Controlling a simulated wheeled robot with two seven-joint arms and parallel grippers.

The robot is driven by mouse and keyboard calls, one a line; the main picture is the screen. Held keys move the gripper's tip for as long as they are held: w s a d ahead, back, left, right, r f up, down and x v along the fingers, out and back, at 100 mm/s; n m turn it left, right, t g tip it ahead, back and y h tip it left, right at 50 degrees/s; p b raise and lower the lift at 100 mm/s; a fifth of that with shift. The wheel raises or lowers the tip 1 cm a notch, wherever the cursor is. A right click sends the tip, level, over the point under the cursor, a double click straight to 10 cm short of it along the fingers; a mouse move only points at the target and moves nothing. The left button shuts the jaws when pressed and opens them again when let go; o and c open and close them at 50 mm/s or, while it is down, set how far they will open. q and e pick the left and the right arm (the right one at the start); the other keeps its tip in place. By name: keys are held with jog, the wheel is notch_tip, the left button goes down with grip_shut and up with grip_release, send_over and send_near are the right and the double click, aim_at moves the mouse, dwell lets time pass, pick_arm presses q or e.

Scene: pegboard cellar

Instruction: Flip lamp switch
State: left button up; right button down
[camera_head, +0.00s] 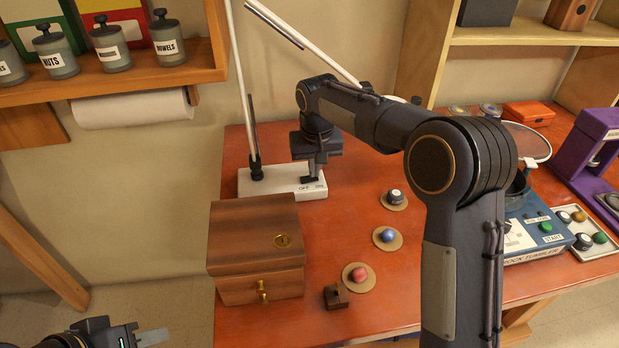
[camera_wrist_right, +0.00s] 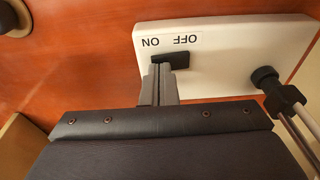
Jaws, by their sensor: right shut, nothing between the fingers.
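The lamp's white base (camera_head: 262,183) stands at the back left of the red-brown table, with white poles rising from it. Its black switch (camera_head: 311,180) is at the base's right end, beside the OFF and ON labels. In the right wrist view the switch (camera_wrist_right: 178,60) sits below the labels, which appear upside down. My right gripper (camera_head: 315,172) points down over the switch, shut and empty. In the right wrist view its fingertips (camera_wrist_right: 160,70) overlap the switch on the ON side; I cannot tell whether they touch. My left gripper (camera_head: 150,338) is partly cut off at the lower left.
A wooden box (camera_head: 255,235) stands in front of the lamp base. Stones on round coasters (camera_head: 357,277) lie to its right, near a small brown block (camera_head: 336,296). A blue rock tumbler (camera_head: 535,240) stands at the right. A shelf with jars (camera_head: 110,45) hangs upper left.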

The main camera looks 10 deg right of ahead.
jog(key=shift+f, duration=0.2)
notch_tip(320, 180, up, 7)
jog(key=p, duration=0.6)
jog(key=shift+r+p, duration=0.1)
jog(key=shift+p, duration=0.25)
